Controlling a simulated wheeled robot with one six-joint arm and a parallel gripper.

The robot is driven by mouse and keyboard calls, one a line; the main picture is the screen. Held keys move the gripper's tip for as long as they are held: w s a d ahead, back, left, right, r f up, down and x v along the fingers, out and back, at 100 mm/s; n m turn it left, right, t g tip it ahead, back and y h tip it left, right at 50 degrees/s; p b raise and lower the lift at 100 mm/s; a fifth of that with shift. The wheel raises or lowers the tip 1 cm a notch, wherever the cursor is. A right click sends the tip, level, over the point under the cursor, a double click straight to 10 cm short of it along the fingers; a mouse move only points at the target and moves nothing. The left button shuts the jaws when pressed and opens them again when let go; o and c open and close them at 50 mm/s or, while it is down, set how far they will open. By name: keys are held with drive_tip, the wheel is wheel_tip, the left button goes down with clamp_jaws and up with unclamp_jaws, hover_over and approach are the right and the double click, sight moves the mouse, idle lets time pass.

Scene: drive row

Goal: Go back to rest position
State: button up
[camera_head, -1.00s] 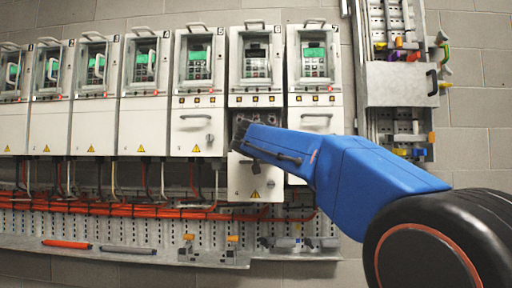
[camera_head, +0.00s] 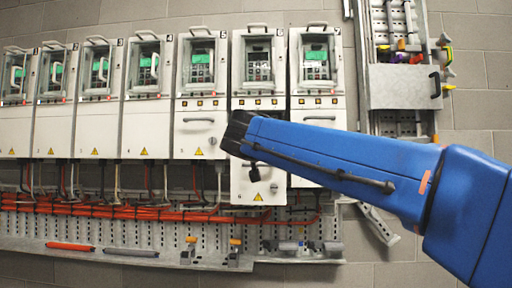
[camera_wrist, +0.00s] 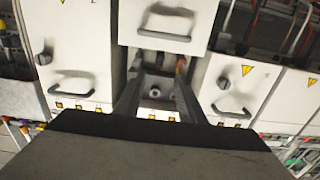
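My gripper (camera_head: 236,132) is at the end of my blue arm, in front of drive 6 in the row of numbered drives. In the wrist view, the two dark fingers (camera_wrist: 157,82) stand apart, with no held object visible between them. The white lower cover (camera_head: 258,190) of drive 6 hangs lower than its neighbours' covers. In the wrist view, a white cover with a handle (camera_wrist: 165,36) lies beyond the fingertips, and a dark opening with a round fitting (camera_wrist: 155,93) shows between the fingers. I cannot tell whether the fingers touch anything.
Drives 5 (camera_head: 200,135) and 7 (camera_head: 318,115) flank drive 6. Orange cables (camera_head: 110,208) run below the row, above a perforated metal ledge (camera_head: 130,250) holding loose tools. A grey metal box (camera_head: 402,87) is on the wall panel at right. Bare block wall shows at far right.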

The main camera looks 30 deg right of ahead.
drive_tip(key=shift+s, duration=0.1)
idle(0.5)
drive_tip(key=s+a+f+n+g+y, duration=0.15)
drive_tip(key=s+f, duration=0.25)
drive_tip(key=f, duration=0.7)
drive_tip(key=s+f+n+g+y, duration=0.1)
drive_tip(key=s+f+g+y, duration=0.2)
drive_tip(key=f, duration=0.7)
drive_tip(key=s+f+n+g, duration=0.1)
drive_tip(key=s+f+g, duration=0.1)
drive_tip(key=s+f, duration=0.65)
drive_tip(key=s+a+f+n+g+y, duration=0.1)
drive_tip(key=s+a+f, duration=0.2)
drive_tip(key=f, duration=0.5)
drive_tip(key=s+a+f+n+g+y, duration=0.1)
drive_tip(key=s+a+f+y, duration=0.1)
drive_tip(key=s+f, duration=0.3)
drive_tip(key=s+a+f+n+g+y, duration=0.1)
drive_tip(key=s+a+f, duration=0.3)
drive_tip(key=f, duration=0.8)
drive_tip(key=shift+s+f+g+y, duration=0.25)
drive_tip(key=shift+s+g+y, duration=0.1)
drive_tip(key=shift+y, duration=0.4)
drive_tip(key=shift+o, duration=0.3)
